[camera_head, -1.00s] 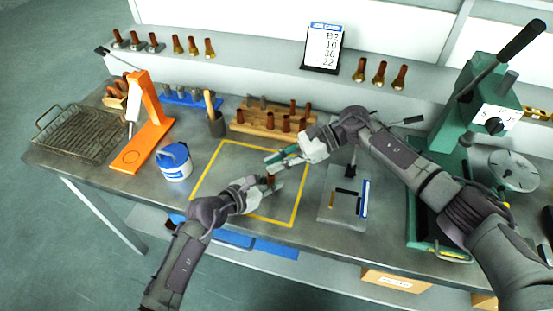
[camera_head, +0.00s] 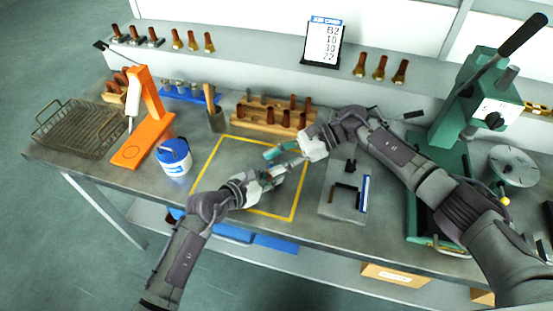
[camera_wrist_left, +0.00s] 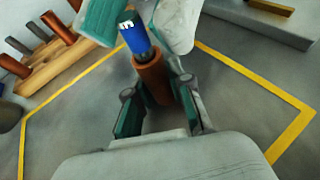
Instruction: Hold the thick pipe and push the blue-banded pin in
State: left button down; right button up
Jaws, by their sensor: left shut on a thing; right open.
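The thick copper-brown pipe (camera_wrist_left: 153,80) is between the fingers of my left gripper (camera_wrist_left: 158,100), which is shut on it. The blue-banded pin (camera_wrist_left: 134,40) is at the pipe's far end, in line with it. A dark grey part of the pin shows between the blue band and the pipe mouth. In the head view my left gripper (camera_head: 265,181) is over the yellow-outlined square, and the pipe is mostly hidden. My right gripper (camera_head: 278,158) is open beside the pin. Its teal finger pad and pale finger (camera_wrist_left: 175,25) show on either side of the pin's upper end.
A wooden rack (camera_head: 262,122) with copper pipes stands behind the yellow square (camera_head: 292,217). A blue-white tub (camera_head: 174,157) and orange stand (camera_head: 148,133) are left. A grey plate (camera_head: 340,205) and green press (camera_head: 437,175) are right. The square's front is clear.

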jog(key=v, duration=1.2)
jog(key=shift+d, duration=0.1)
pick_arm(q)
jog(key=c, duration=1)
grip_release()
jog(key=shift+o, duration=0.2)
jog(key=shift+s, duration=0.1)
